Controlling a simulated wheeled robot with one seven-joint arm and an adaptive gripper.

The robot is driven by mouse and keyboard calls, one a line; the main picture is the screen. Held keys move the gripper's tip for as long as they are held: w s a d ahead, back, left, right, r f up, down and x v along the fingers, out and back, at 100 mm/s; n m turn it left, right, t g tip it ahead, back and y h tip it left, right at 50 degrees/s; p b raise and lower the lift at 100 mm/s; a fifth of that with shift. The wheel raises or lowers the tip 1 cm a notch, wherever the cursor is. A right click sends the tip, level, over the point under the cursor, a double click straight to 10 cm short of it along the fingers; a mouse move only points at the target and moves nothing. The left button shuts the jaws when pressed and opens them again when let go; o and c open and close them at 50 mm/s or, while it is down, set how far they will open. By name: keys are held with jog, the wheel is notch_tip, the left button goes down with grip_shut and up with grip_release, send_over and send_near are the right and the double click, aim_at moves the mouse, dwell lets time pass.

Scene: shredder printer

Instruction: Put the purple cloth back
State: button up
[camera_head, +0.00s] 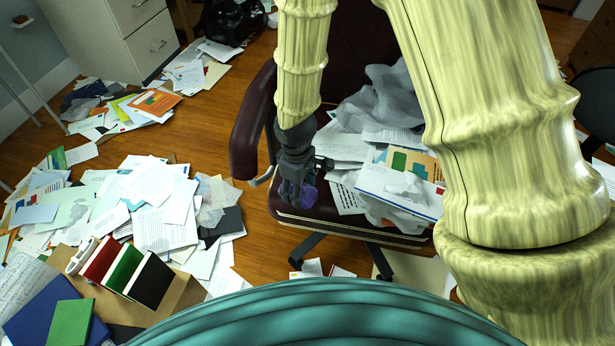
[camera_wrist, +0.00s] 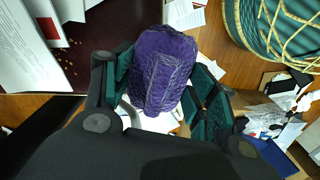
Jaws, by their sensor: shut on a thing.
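The purple cloth (camera_wrist: 160,70) is bunched between the two fingers of my gripper (camera_wrist: 158,95) in the wrist view. In the head view, my gripper (camera_head: 296,192) is over the front left part of the dark chair seat, and a bit of the purple cloth (camera_head: 308,198) shows beside its fingers. The fingers are shut on the cloth. The cloth's underside is hidden, and I cannot tell whether it touches the seat.
The chair (camera_head: 300,214) bears papers (camera_head: 400,188) and grey crumpled material (camera_head: 385,95). Papers (camera_head: 150,195) cover much of the wooden floor at left. A box (camera_head: 190,293) with upright books stands at lower left. A cabinet (camera_head: 115,40) stands at the back left.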

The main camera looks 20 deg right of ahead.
jog(key=s+f+n, duration=0.1)
jog(key=s+a+f+n, duration=0.1)
jog(key=shift+s+f, duration=0.15)
jog(key=shift+f, duration=0.45)
jog(key=w+d, duration=0.2)
jog(key=w, duration=0.2)
jog(key=w+d+f+b, duration=0.1)
jog(key=w+d, duration=0.2)
jog(key=w, duration=0.2)
jog(key=w+d+b, duration=0.1)
jog(key=w+d, duration=0.1)
jog(key=w, duration=0.2)
jog(key=shift+w+d+f, duration=0.15)
jog(key=shift+w+f, duration=0.05)
jog(key=shift+w, duration=0.1)
jog(key=shift+f, duration=0.1)
jog(key=shift+f+b, duration=0.65)
jog(key=shift+f, duration=1.05)
jog(key=o, duration=0.9)
jog(key=shift+f, duration=0.1)
jog(key=shift+o, duration=0.4)
